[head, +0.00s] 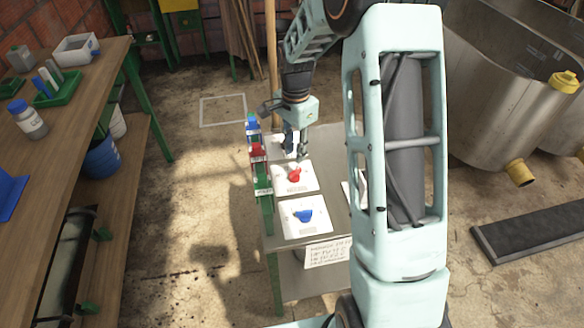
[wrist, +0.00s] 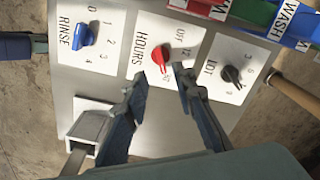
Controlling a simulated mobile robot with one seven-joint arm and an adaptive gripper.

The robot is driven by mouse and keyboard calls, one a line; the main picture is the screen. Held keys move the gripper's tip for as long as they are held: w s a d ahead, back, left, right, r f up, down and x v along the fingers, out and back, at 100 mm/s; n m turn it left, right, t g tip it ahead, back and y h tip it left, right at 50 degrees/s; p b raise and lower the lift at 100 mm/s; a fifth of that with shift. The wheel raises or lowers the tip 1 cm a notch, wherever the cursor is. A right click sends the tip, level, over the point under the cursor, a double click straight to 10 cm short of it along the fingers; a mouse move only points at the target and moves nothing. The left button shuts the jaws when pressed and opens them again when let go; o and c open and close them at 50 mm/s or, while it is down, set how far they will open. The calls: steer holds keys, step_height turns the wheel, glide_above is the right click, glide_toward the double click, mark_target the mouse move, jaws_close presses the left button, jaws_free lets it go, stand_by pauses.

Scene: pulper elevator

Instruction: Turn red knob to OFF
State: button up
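The red knob (head: 294,174) sits on a white HOURS plate on the grey panel. In the wrist view the red knob (wrist: 159,57) is near the middle top, with OFF and 12 printed to its right; its exact setting is hard to tell. My gripper (head: 297,155) is above the panel, close to the red knob. In the wrist view my gripper (wrist: 160,75) is open, its two fingertips apart and just below the red knob in the picture. Nothing is between the fingers. I cannot tell whether either fingertip touches the knob.
A blue knob (wrist: 84,36) on the RINSE plate is to the left, and a black knob (wrist: 231,74) is to the right. Coloured labelled blocks (head: 258,155) line the panel's left edge. A paper note (head: 328,253) hangs in front. A wooden workbench (head: 80,100) stands left.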

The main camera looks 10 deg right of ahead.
mark_target(295, 171)
step_height(295, 171, down, 8)
steer(key=shift+r, duration=0.1)
stand_by(0.4)
jaws_close()
